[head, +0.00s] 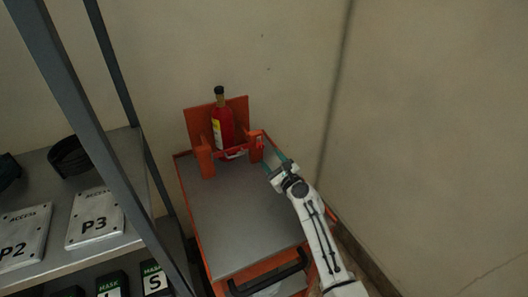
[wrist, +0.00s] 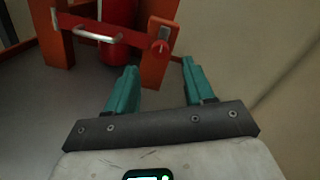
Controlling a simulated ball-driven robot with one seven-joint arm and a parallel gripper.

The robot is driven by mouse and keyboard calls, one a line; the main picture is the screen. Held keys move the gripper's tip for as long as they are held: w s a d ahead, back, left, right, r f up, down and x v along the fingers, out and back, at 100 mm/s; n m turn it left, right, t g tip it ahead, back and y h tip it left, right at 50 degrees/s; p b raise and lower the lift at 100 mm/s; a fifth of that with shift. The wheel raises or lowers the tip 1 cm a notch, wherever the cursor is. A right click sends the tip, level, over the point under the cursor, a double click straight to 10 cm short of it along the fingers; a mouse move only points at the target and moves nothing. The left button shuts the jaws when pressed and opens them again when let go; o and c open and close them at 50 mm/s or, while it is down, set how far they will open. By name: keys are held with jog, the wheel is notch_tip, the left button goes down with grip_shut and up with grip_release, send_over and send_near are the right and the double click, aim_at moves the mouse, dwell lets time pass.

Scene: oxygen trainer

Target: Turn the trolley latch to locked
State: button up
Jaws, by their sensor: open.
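The orange trolley (head: 238,222) has a grey deck with a red cylinder (head: 222,128) upright at its back. The cylinder also shows in part in the wrist view (wrist: 116,48). A red bar (wrist: 75,24) with a pale handle (wrist: 97,37) crosses in front of the cylinder between two orange posts. My gripper (head: 274,164) is open and empty, to the right of that post in the head view. In the wrist view its teal fingers (wrist: 159,68) point towards the post, below the knob.
A grey shelf rack (head: 90,160) with labelled plates (head: 95,217) and boxes stands left of the trolley. A wall rises close behind and to the right. The trolley's black push handle (head: 270,277) is at the front. The deck is clear.

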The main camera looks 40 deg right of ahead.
aim_at(262, 147)
jog(key=b+x, duration=0.1)
jog(key=x, duration=0.5)
jog(key=shift+s, duration=0.1)
grip_shut()
dwell(0.4)
